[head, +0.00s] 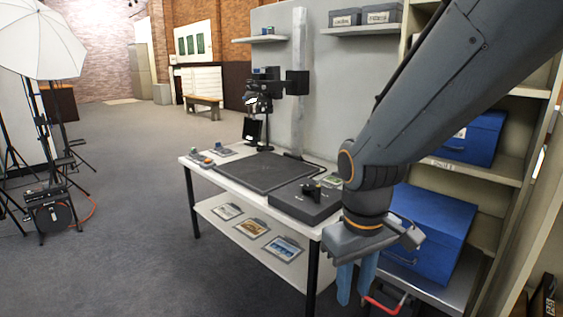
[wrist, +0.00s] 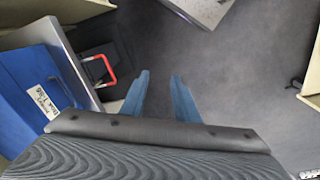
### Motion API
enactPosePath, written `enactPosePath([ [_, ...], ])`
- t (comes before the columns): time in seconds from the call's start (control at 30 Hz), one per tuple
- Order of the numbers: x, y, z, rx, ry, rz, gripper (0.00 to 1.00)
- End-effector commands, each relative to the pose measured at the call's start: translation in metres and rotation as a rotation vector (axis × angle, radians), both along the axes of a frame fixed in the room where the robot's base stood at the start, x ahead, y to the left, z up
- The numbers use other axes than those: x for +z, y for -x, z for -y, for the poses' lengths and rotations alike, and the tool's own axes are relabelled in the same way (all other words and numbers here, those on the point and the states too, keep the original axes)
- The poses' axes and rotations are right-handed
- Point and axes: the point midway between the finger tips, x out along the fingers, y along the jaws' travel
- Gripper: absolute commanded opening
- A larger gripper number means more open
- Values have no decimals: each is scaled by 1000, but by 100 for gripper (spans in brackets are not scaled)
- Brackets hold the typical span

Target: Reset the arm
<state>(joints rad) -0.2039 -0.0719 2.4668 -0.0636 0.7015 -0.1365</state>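My gripper (head: 356,284) hangs at the lower right of the head view, pointing down, with my dark grey arm reaching in from the upper right. Its two blue fingers are apart with nothing between them. In the wrist view my gripper (wrist: 160,92) is also open, over bare grey floor. In the head view it is in front of the shelf unit and beside the table's near right corner, touching neither as far as I can tell.
A white table (head: 190,164) with a black mat (head: 262,174) stands left of my gripper. A shelf holds blue boxes (head: 428,232); a labelled blue box (wrist: 30,98) is close at left in the wrist view. A red handle (wrist: 101,68) is nearby.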

Motion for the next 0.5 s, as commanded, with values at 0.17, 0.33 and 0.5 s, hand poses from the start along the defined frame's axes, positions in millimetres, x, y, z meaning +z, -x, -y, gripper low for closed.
enactPosePath([
  [0.17, 15, 33, -16, -63, -40, -19, 28],
  [0.33, 24, 59, -27, -111, -73, -40, 28],
  [0.5, 35, 76, -32, -152, -92, -58, 28],
])
